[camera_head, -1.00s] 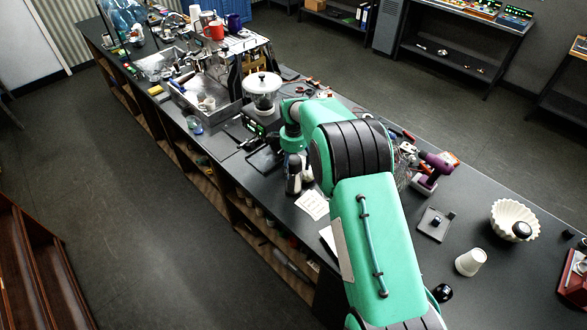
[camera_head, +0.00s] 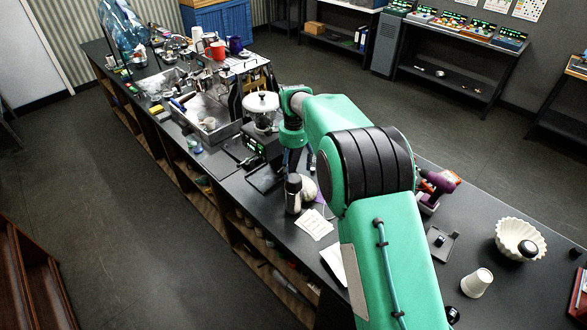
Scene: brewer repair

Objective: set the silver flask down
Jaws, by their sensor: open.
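The silver flask (camera_head: 293,204) stands upright on the dark counter near its front edge, with its dark top showing. My gripper (camera_head: 291,165) is the dark part below the green wrist, just behind and above the flask in the picture. It is open and appears apart from the flask. The fingertips are small and dark, partly lost behind the flask's top.
A pale rounded object (camera_head: 309,190) is close to the flask's right. My arm covers the counter's middle.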

